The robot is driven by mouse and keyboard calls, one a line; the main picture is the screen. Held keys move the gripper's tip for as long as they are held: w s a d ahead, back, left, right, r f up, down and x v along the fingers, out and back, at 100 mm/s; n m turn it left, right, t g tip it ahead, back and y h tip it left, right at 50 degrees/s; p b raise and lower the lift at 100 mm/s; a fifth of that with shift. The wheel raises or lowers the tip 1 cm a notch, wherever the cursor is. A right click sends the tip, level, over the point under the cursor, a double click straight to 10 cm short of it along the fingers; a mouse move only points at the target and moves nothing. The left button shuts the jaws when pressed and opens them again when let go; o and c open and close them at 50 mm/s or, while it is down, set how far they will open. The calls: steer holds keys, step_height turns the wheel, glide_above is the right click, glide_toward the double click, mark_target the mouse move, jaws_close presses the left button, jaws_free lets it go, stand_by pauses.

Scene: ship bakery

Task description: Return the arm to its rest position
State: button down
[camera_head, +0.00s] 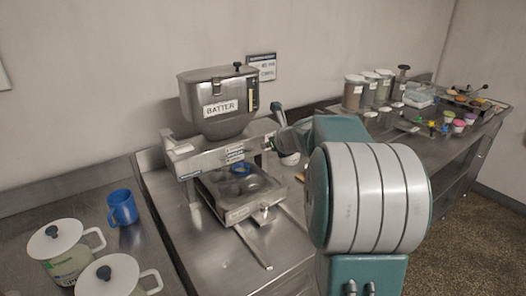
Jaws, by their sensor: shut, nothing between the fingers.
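My arm fills the right-centre foreground as a large ribbed grey joint with teal housings. A teal link behind the joint reaches left toward the batter machine (218,103). I cannot make out my gripper's fingers; they are hidden or out of sight. The machine has a steel hopper labelled BATTER and stands on the steel counter (185,232). A tray with dark round cups (240,185) sits below the hopper. A small dark teal end piece (278,112) shows beside the machine; I cannot tell whether it is a lever or part of my arm.
A blue mug (122,207) and two white lidded mugs (62,248) stand at the left. Several lidded jars (353,92) and small colourful items (458,126) fill the back right counter. A small sign (262,67) hangs on the wall. Speckled floor (475,215) is open at the right.

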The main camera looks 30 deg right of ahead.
steer(key=shift+s+a+r, duration=0.1)
steer(key=shift+s+r, duration=0.4)
steer(key=shift+s, duration=0.05)
steer(key=s+a+n+g+y, duration=0.1)
steer(key=s+a+n, duration=0.3)
steer(key=a+n, duration=0.25)
steer(key=s+a+n+g, duration=0.1)
steer(key=s+a+n, duration=0.35)
steer(key=a, duration=0.35)
steer(key=s+a+n+g+y, duration=0.1)
steer(key=s+a+n+g, duration=0.1)
steer(key=s+a+n, duration=0.35)
steer(key=s+a+f+n+g+h, duration=0.1)
steer(key=s+a+f+n, duration=0.1)
steer(key=s+n, duration=0.5)
steer(key=s+a+f+n+g+h, duration=0.1)
steer(key=s+a+f+n, duration=0.1)
steer(key=s+a+n, duration=0.3)
steer(key=s+n, duration=0.3)
steer(key=n, duration=0.4)
steer(key=shift+s+f, duration=0.25)
steer(key=shift+f, duration=0.15)
